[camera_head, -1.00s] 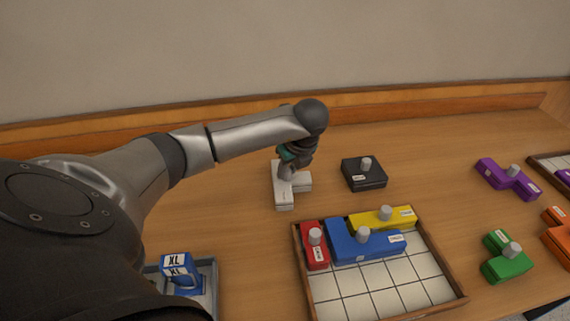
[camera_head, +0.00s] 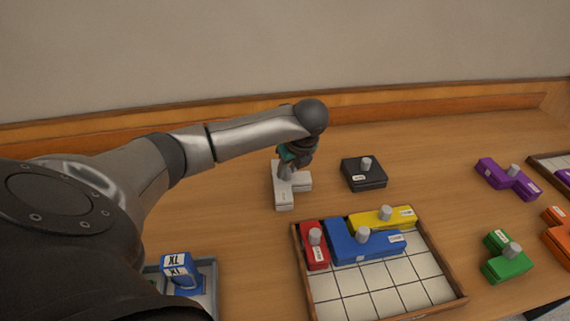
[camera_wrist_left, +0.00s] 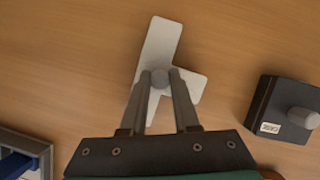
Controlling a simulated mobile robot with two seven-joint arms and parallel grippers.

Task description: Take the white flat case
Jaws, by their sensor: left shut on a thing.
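The white flat case (camera_head: 283,197) lies flat on the wooden table, left of the black case. It is a T-like or branched shape, and a grey knob stands on it. In the left wrist view the white case (camera_wrist_left: 160,48) shows with its knob between the fingers. My left gripper (camera_head: 288,172) is above the case, and in the wrist view its fingers (camera_wrist_left: 160,82) are shut on the knob. The arm hides part of the case in the head view. My right gripper is not in view.
A black case (camera_head: 364,176) with a knob stands close right. A wooden tray (camera_head: 462,293) in front holds red, blue and yellow pieces. Purple (camera_head: 508,180), green (camera_head: 506,262) and orange (camera_head: 556,240) pieces lie right. A grey bin (camera_head: 209,275) with blue boxes is front left.

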